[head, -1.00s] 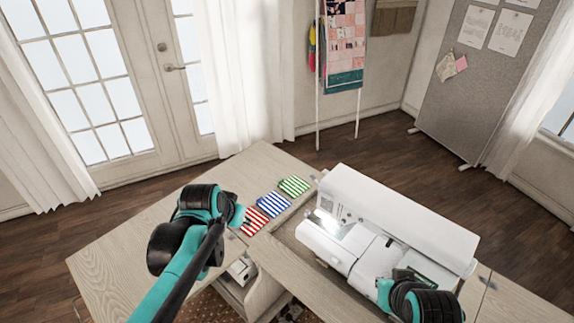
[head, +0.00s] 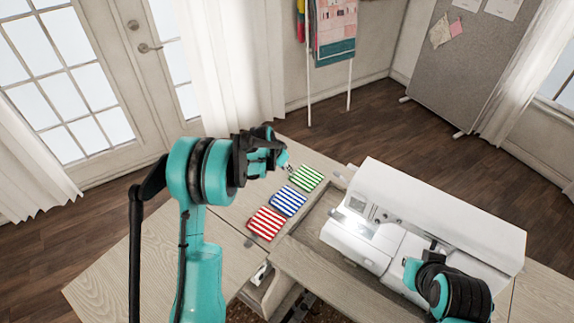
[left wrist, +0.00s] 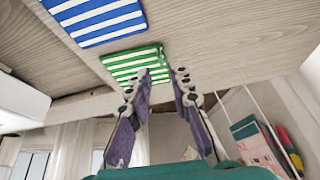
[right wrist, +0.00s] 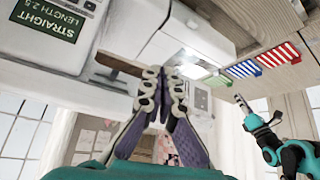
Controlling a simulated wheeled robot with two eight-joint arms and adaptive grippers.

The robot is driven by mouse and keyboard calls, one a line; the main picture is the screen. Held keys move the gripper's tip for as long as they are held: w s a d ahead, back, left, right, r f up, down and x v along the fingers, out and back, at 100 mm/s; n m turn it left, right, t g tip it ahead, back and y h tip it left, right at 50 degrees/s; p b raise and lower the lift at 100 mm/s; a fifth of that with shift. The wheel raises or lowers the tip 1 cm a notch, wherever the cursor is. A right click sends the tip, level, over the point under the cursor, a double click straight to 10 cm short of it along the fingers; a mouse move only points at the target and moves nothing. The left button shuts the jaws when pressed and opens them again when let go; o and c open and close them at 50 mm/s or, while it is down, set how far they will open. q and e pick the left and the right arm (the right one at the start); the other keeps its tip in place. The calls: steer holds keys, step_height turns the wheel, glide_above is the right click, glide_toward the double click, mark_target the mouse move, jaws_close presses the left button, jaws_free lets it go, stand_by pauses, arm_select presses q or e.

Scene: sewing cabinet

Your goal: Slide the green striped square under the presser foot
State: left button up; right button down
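The green striped square (head: 306,178) lies flat on the table at the far end of a row of three striped squares. My left gripper (head: 284,163) is just beside and above it, open and empty. In the left wrist view the fingertips (left wrist: 160,74) are apart, one over the edge of the green square (left wrist: 125,62). The white sewing machine (head: 430,215) stands right of the squares, its needle area lit (head: 362,228); the presser foot itself is not clear. My right gripper (right wrist: 162,74) looks shut near the machine's front, by a brown strip (right wrist: 118,65).
The blue striped square (head: 288,201) and red striped square (head: 266,223) lie nearer than the green one. The machine sits in a recess in the wooden table (head: 325,205). Bare tabletop (head: 230,255) shows at left. A screen panel (right wrist: 52,18) shows in the right wrist view.

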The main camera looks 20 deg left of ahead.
mark_target(290, 179)
arm_select(q)
steer(key=shift+f, duration=0.2)
steer(key=shift+b+x, duration=1.45)
steer(key=shift+x, duration=1.25)
jaws_close()
steer(key=shift+r+p, duration=1.5)
steer(key=shift+r, duration=1.1)
